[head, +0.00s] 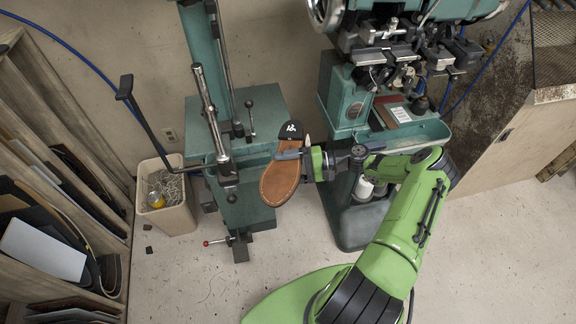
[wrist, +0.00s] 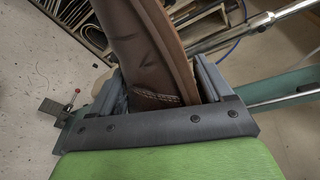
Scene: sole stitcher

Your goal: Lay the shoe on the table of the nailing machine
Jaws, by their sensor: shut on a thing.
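The shoe (head: 279,184) is brown, with a tan sole and a black heel that face up toward the head camera. My gripper (head: 291,155) is shut on the shoe around its middle and holds it in the air. In the wrist view the brown shoe (wrist: 140,50) stands between the two grey fingers (wrist: 160,88), its stitched edge along the right side. The teal machine at left has a teal table (head: 255,120) with a lever and rods. The shoe hangs in front of this machine, and I cannot tell whether the two touch.
Another teal machine (head: 343,98) with metal heads stands right of the shoe, near my arm. A beige bin (head: 168,212) is at left, beside a wooden rack (head: 60,130). A wooden cabinet (head: 525,135) is at right. The floor (head: 190,285) at front left is mostly clear.

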